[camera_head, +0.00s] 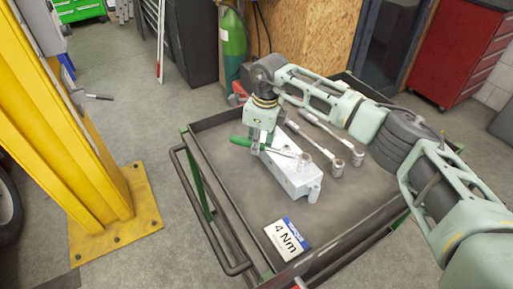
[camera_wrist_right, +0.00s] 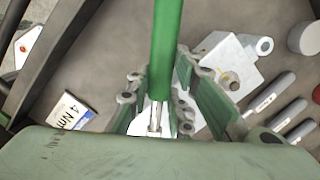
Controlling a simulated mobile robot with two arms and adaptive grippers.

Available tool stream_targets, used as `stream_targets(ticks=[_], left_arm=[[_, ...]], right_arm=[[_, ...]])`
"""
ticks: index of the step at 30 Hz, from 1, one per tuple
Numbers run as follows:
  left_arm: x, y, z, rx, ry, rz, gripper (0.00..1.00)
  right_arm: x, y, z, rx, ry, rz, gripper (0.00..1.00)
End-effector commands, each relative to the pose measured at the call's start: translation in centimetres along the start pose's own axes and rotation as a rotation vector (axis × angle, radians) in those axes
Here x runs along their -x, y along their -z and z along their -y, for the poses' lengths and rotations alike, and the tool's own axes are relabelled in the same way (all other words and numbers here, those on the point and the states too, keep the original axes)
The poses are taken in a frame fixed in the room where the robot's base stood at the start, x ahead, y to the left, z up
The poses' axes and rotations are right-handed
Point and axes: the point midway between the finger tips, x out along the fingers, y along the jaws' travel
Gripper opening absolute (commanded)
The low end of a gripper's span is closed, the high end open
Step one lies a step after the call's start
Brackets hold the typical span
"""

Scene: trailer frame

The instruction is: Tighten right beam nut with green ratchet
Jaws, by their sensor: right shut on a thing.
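My right gripper (camera_head: 256,147) is above the cart tray and shut on the green ratchet (camera_head: 239,141). The green handle sticks out to the left of the fingers. The ratchet's metal shaft points right, over a pale metal block (camera_head: 296,184). In the right wrist view, the green handle (camera_wrist_right: 167,45) runs up between the fingers of my gripper (camera_wrist_right: 160,108), and the block (camera_wrist_right: 230,60) lies behind it. I cannot tell whether the ratchet touches the block. I cannot make out the right beam nut. My left gripper is out of view.
A "4 Nm" card (camera_head: 287,239) lies at the front. A red cabinet (camera_head: 455,55) is behind right.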

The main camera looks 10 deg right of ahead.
Motion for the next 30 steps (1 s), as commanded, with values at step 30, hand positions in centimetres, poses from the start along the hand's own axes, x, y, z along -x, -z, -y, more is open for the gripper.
stream_targets(ticks=[30], left_arm=[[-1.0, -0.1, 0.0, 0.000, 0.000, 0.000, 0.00]], right_arm=[[0.1, 0.3, 2.8, -0.193, 0.025, 0.000, 0.00]])
